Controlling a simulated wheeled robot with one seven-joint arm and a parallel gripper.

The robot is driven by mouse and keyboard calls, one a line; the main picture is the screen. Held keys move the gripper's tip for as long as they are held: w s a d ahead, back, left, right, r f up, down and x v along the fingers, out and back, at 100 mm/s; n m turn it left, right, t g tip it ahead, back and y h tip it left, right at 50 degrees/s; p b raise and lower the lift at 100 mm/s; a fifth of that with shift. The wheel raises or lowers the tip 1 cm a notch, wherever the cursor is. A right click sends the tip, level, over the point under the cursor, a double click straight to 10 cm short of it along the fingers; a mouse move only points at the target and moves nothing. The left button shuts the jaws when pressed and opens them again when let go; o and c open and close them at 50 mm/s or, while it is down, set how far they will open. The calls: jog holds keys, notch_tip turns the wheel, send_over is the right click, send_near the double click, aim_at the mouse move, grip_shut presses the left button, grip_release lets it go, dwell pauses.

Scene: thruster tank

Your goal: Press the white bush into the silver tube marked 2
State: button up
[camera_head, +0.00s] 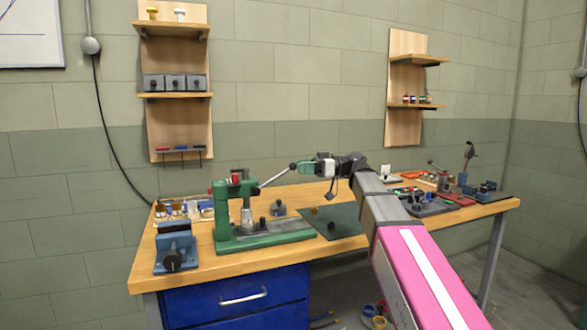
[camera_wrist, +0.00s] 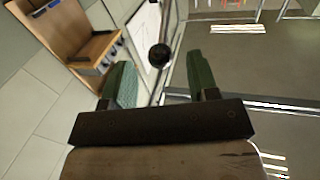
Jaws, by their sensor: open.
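A green press (camera_head: 262,236) stands on the bench, with its lever (camera_head: 275,177) slanting up to the right. A silver upright part (camera_head: 246,216) stands under the press head; I cannot read a mark on it or tell whether it is the tube. I cannot make out the white bush. My gripper (camera_head: 303,167) is at the lever's knob end, to the right of the press and above the bench. In the wrist view my gripper (camera_wrist: 161,78) has its green fingers spread apart. A dark round knob (camera_wrist: 159,56) shows in the gap, near the fingertips, not gripped.
A blue vise (camera_head: 174,248) is at the bench's left front, with small jars (camera_head: 176,210) behind it. A dark green mat (camera_head: 336,222) lies right of the press. More tools and fixtures (camera_head: 440,192) crowd the right end. Wall shelves (camera_head: 177,96) hang behind.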

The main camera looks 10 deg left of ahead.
aim_at(294, 169)
jog(key=shift+x, duration=1.65)
grip_shut()
jog(key=shift+d+f, duration=0.15)
jog(key=shift+f, duration=0.25)
grip_release()
jog(key=shift+w, duration=0.1)
jog(key=v, duration=1.1)
